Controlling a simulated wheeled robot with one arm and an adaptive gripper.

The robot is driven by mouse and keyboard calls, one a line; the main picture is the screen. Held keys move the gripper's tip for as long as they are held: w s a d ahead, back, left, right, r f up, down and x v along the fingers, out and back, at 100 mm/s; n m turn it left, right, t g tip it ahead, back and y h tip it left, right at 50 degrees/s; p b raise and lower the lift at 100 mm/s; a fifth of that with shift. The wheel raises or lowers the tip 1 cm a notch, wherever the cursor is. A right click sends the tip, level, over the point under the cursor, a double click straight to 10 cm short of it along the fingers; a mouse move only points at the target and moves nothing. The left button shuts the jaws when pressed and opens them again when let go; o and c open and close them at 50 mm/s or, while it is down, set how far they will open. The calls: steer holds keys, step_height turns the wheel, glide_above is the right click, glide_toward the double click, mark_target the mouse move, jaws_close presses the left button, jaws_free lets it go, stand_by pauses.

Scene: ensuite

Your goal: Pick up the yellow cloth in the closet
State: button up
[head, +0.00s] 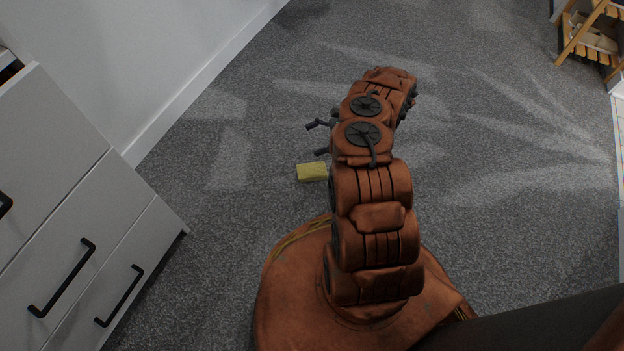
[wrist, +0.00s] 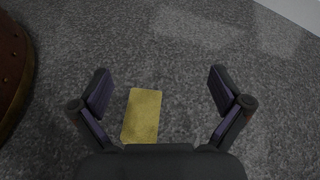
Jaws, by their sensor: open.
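The yellow cloth (head: 312,172) lies flat on the grey carpet, just left of my arm in the head view. It is a small folded rectangle. In the wrist view the cloth (wrist: 142,115) lies between the two fingers, closer to the left one, with its lower edge near the gripper body. My gripper (wrist: 160,92) is open and empty, pointing down at the carpet. In the head view my gripper (head: 316,138) is partly hidden by my arm, with its fingertips showing just above the cloth. I cannot tell the exact height of the fingers above the carpet.
A white drawer unit (head: 95,225) with black handles stands at the left. A white wall with a baseboard (head: 190,90) runs along the upper left. A wooden rack (head: 592,40) stands at the upper right. The carpet (head: 500,150) around the cloth is clear.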

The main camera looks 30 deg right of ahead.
steer(key=m+t+b, duration=0.1)
steer(key=m+b, duration=0.1)
steer(key=b, duration=0.2)
glide_toward(313, 170)
steer(key=a, duration=0.1)
steer(key=w+a, duration=0.1)
steer(key=a, duration=0.1)
steer(key=shift+w+f+h, duration=0.2)
steer(key=shift+f+h, duration=0.1)
steer(key=shift+f, duration=0.15)
steer(key=shift+b+x, duration=1.6)
steer(key=shift+x, duration=1.5)
steer(key=shift+w+a+f, duration=0.15)
steer(key=shift+a+f, duration=0.1)
steer(key=shift+a, duration=0.3)
steer(key=shift+c, duration=0.3)
steer(key=c, duration=1.2)
